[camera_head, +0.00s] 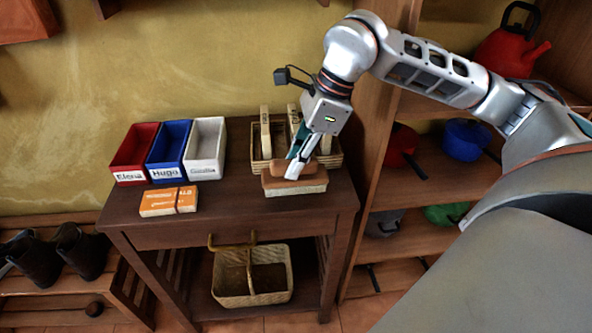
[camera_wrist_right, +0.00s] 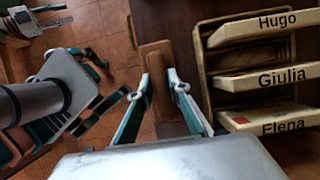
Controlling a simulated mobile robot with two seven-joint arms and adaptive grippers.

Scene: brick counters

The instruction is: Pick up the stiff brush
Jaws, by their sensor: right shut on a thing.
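The brush (camera_head: 308,187) has a brown wooden back and pale bristles below. It is at the right front of the dark wooden table, in front of the wicker basket. My right gripper (camera_head: 295,170) comes down from above and is shut on its wooden back. In the right wrist view the brown back of the brush (camera_wrist_right: 156,75) lies between the two teal and grey fingers of my right gripper (camera_wrist_right: 163,90). I cannot tell if the bristles touch the table. My left gripper (camera_wrist_right: 105,85) appears at the left of the wrist view, its fingers apart and empty.
The wicker basket (camera_wrist_right: 203,75) holds upright blocks labelled Hugo, Giulia and Elena. Red (camera_head: 133,152), blue (camera_head: 168,150) and white (camera_head: 205,150) bins and an orange box (camera_head: 160,202) stand on the table's left. A shelf (camera_head: 375,150) with pots rises at the right.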

